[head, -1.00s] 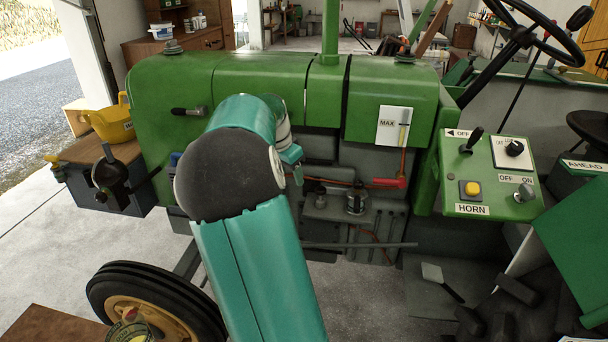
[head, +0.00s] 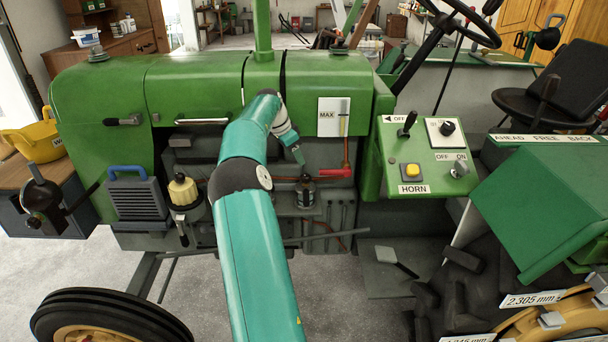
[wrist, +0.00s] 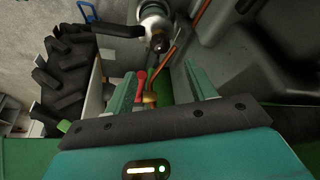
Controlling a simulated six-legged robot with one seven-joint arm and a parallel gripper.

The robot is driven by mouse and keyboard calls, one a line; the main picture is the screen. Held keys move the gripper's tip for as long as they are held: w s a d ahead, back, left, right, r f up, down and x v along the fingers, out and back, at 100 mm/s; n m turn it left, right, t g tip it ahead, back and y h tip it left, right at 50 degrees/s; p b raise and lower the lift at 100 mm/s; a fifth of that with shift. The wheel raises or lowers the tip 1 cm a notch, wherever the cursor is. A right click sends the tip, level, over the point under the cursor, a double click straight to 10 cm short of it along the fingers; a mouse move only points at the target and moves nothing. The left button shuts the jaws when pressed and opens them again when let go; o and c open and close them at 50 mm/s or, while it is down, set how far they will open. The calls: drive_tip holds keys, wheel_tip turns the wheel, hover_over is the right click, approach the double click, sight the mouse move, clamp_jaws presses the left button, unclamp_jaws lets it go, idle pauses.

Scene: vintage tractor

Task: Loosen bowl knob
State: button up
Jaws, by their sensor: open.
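In the head view, a small dark bowl with a metal fitting (head: 305,192) sits on the grey engine side, below the green hood. In the wrist view, a round metal fitting (wrist: 154,20) with a small dark knob (wrist: 159,43) shows at the top, which looks like the same part. My gripper (wrist: 160,72) is open, with its two green fingers apart and the knob beyond their tips. I see no contact. In the head view, my gripper (head: 298,156) is just above and left of the bowl, small and partly unclear.
A red-handled lever (head: 337,173) sits right of the bowl and shows between the fingers in the wrist view (wrist: 140,82). The MAX gauge (head: 333,117) is above it. A cream-topped filter (head: 183,190) stands left of my arm. The HORN panel (head: 428,160) is at right.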

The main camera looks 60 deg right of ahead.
sight(305, 175)
drive_tip(key=x, duration=1)
drive_tip(key=shift+f, duration=0.1)
drive_tip(key=shift+c, duration=0.2)
drive_tip(key=c, duration=0.9)
